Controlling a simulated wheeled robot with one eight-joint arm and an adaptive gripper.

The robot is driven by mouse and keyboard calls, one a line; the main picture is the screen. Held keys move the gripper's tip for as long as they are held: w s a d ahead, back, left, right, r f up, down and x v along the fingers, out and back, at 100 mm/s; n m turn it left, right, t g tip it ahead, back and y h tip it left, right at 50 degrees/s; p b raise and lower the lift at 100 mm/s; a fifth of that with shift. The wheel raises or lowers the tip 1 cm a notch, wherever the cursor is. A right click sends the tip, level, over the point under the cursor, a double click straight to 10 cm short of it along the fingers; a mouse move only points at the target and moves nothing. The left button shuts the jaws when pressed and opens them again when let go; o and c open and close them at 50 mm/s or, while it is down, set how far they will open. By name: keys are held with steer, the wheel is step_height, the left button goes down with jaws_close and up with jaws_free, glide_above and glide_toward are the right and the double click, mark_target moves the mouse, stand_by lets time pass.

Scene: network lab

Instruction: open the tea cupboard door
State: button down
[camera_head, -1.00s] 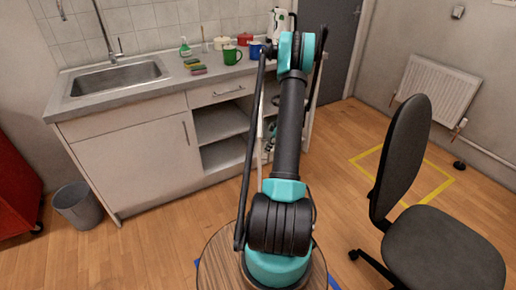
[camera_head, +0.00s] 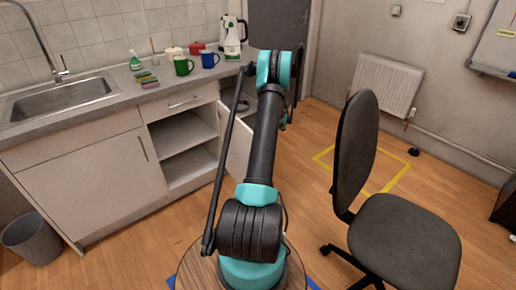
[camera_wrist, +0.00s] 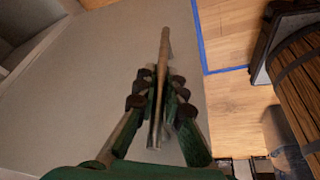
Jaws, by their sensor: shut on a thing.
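The tea cupboard door (camera_head: 239,140) is a pale panel standing out at an angle from the counter unit, partly hidden behind my arm in the head view. In the wrist view the door (camera_wrist: 95,75) is a broad grey-beige face filling the left and middle. Its slim bar handle (camera_wrist: 164,48) runs between my fingers. My gripper (camera_wrist: 160,95) is shut on this handle, with green and dark jointed fingers on both sides of it. In the head view my arm hides most of the gripper and the handle.
Open shelves (camera_head: 188,140) and a closed cupboard (camera_head: 95,180) lie left of the door. Mugs, a kettle and a sink (camera_head: 65,97) are on the counter. An office chair (camera_head: 400,230) stands close on the right. A bin (camera_head: 38,238) is at lower left.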

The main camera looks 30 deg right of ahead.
steer(key=shift+s+d, duration=0.1)
steer(key=shift+s, duration=0.15)
steer(key=c, duration=1.8)
jaws_free()
steer(key=shift+o, duration=1)
steer(key=shift+w, duration=0.1)
steer(key=v, duration=1.2)
